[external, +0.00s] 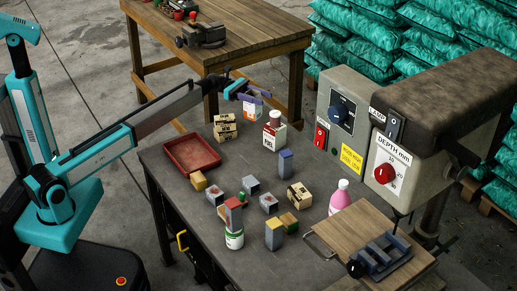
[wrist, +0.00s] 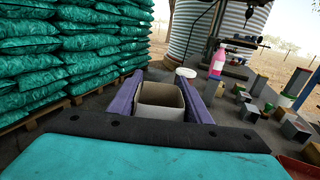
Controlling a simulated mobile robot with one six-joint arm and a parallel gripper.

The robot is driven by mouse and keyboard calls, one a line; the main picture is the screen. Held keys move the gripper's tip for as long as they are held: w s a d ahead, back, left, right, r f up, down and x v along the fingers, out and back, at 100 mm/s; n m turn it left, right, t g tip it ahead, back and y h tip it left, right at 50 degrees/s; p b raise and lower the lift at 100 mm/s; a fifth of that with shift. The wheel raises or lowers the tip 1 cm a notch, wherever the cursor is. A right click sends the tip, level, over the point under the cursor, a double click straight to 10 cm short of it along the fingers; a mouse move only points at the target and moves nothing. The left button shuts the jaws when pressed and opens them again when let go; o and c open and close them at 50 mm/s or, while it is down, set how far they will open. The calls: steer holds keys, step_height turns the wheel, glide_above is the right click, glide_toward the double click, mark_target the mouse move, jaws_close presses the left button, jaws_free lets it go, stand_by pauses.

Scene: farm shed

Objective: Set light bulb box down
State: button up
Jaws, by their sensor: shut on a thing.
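My gripper (external: 257,94) is at the end of the outstretched arm, above the far edge of the dark workbench (external: 165,160). Its purple fingers are shut on the light bulb box (external: 250,109), a small white and orange box that hangs below them. In the wrist view the box (wrist: 160,114) sits between the two fingers, its top facing the camera and looking open. The underside of the box is hidden there. In the external view the box appears raised, left of a white and red bottle (external: 274,131); the exact gap to the bench is unclear.
A drill press (external: 420,115) rises on the right. A wooden table (external: 225,45) stands behind.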

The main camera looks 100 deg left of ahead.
mark_target(258, 106)
steer(key=shift+f+b, duration=0.3)
steer(key=shift+f, duration=2.15)
steer(key=shift+f, duration=0.15)
steer(key=o, duration=1.3)
steer(key=shift+o, duration=0.2)
steer(key=shift+s+a, duration=0.1)
steer(key=shift+s, duration=0.15)
steer(key=v, duration=1.1)
steer(key=shift+s+p, duration=0.2)
steer(key=shift+p, duration=0.25)
